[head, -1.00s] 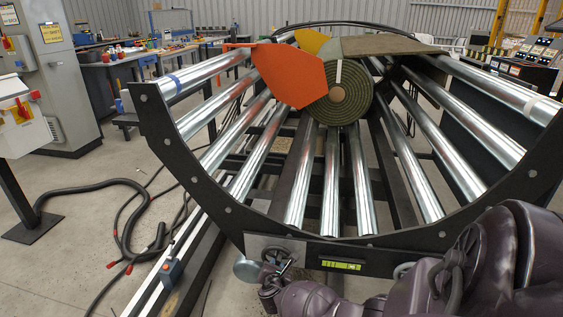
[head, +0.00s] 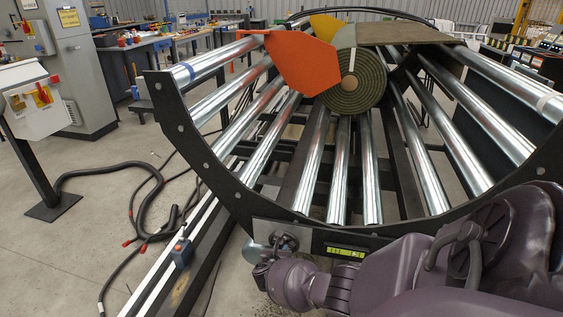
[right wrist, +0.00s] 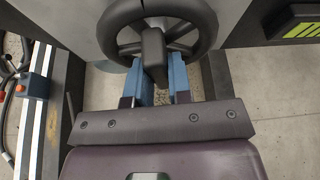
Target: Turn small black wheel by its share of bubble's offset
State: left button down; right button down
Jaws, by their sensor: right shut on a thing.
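The small black wheel (right wrist: 197,22) fills the top of the right wrist view, with its spokes and a dark handle block showing. In the head view the wheel (head: 287,242) sits on a grey plate at the front of the curved frame, partly hidden by my arm. My right gripper (right wrist: 156,68) has its two blue fingers on either side of the handle block (right wrist: 154,55) and is shut on it. The bubble level (head: 347,252), a yellow-green vial in a black bar, is right of the wheel. The bubble's exact place is too small to tell. My left gripper is out of view.
The turf roll (head: 350,84) rests on steel rollers behind the frame, beside an orange plate (head: 302,62). Black hoses (head: 150,190) lie on the floor at left.

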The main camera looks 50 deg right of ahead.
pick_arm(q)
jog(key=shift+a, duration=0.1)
pick_arm(e)
jog(key=c, duration=1)
grip_release()
jog(key=shift+c, duration=0.2)
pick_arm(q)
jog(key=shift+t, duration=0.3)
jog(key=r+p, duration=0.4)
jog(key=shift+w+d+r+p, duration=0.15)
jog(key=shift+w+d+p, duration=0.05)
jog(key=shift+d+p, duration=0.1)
pick_arm(e)
jog(key=v, duration=1.1)
jog(key=shift+d, duration=0.1)
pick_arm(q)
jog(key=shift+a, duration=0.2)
